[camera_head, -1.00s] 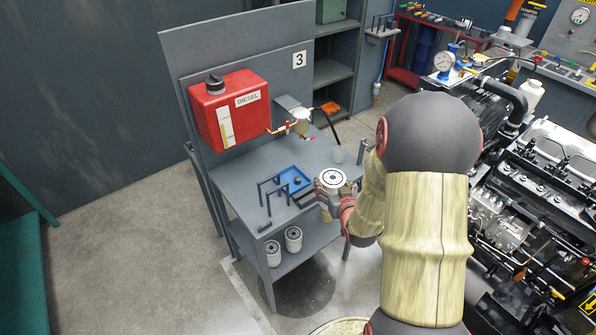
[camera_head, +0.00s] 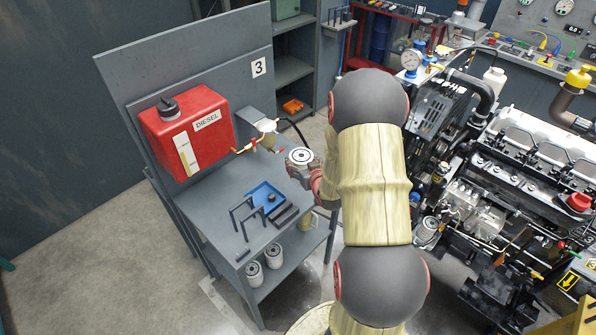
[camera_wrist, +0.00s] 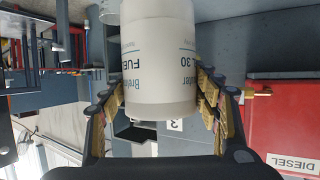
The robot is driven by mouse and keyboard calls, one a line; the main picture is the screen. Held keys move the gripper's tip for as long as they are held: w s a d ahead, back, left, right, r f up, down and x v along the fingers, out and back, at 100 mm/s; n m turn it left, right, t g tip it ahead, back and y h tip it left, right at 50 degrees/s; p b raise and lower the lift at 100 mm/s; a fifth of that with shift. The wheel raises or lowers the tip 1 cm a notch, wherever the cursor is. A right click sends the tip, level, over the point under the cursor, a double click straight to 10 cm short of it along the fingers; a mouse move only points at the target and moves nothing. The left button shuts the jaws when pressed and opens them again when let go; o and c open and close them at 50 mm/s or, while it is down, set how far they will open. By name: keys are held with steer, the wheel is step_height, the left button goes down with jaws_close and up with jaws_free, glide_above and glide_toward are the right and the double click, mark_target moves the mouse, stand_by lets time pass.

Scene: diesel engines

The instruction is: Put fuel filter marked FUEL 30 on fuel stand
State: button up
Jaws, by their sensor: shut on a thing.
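My gripper (camera_wrist: 158,95) is shut on a white fuel filter (camera_wrist: 160,60); its label shows upside down in the wrist view, with "FUEL" and "30" readable. In the head view the filter's round top with a dark centre (camera_head: 301,157) faces up, and the filter looks about upright. My gripper (camera_head: 305,172) holds it near the right side of the grey fuel stand (camera_head: 200,222). The stand's filter head with its bracket and red-handled valves (camera_head: 267,126) is up and left of the filter in the head view, apart from it.
A red DIESEL tank (camera_head: 187,130) is mounted on the stand's back panel. A blue tray (camera_head: 266,196) and black brackets (camera_head: 240,218) occupy the tabletop. Two white filters (camera_head: 254,273) stand on the lower shelf. A diesel engine (camera_head: 500,185) is at the right.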

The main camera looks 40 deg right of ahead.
steer(key=w+d+f, duration=0.3)
steer(key=w+f, duration=0.1)
steer(key=f, duration=0.5)
steer(key=shift+w+b, duration=0.15)
steer(key=shift+b, duration=0.25)
steer(key=shift+f, duration=0.15)
steer(key=o, duration=1.5)
steer(key=shift+a, duration=0.1)
steer(key=shift+c, duration=0.2)
